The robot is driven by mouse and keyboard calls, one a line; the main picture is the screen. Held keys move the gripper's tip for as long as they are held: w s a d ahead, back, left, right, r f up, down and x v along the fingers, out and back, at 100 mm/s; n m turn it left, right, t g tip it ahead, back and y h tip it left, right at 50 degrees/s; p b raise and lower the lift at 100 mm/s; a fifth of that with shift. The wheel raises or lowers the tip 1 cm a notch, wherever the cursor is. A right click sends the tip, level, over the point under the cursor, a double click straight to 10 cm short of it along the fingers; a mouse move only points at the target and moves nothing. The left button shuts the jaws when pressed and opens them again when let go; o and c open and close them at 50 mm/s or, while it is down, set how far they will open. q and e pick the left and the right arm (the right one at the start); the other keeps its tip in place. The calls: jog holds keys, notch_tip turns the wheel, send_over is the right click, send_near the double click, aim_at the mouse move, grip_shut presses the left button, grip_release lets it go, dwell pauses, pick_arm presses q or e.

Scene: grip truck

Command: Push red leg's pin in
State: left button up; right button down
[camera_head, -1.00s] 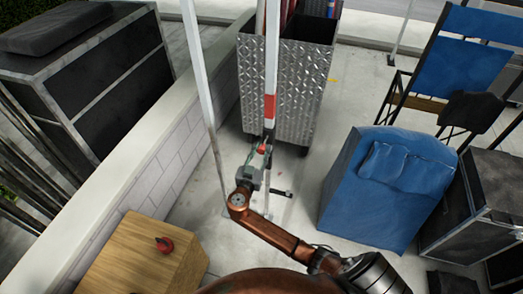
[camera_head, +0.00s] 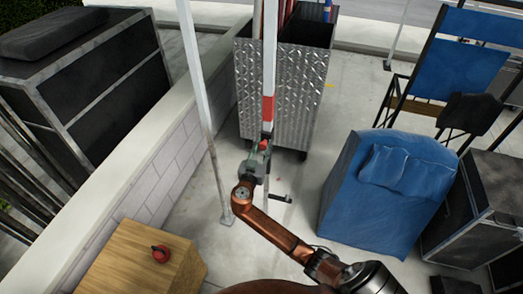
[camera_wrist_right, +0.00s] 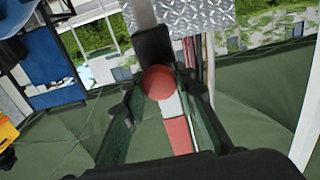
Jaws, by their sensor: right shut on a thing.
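The red leg (camera_head: 268,108) is a white upright pole with a red band, standing in front of the metal cart. Its pin shows as a round red knob (camera_wrist_right: 158,83) in the right wrist view, between the fingers. My right gripper (camera_head: 263,150) is at the lower part of this leg, below the red band, and is shut on the pin's knob. The fingers hide part of the pin, and how deep it sits cannot be told. My left gripper is not in view.
A diamond-plate metal cart (camera_head: 285,95) stands behind the leg. Another white pole (camera_head: 205,120) stands to the left by a low wall (camera_head: 150,125). A wooden box (camera_head: 135,265) with a red knob (camera_head: 161,254) is front left. A blue-covered box (camera_head: 375,205) stands right.

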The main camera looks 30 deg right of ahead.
jog(key=shift+d+r, duration=0.15)
jog(key=c, duration=1.9)
grip_release()
jog(key=shift+w, duration=0.1)
jog(key=o, duration=0.3)
jog(key=shift+d, duration=0.1)
jog(key=v, duration=1.2)
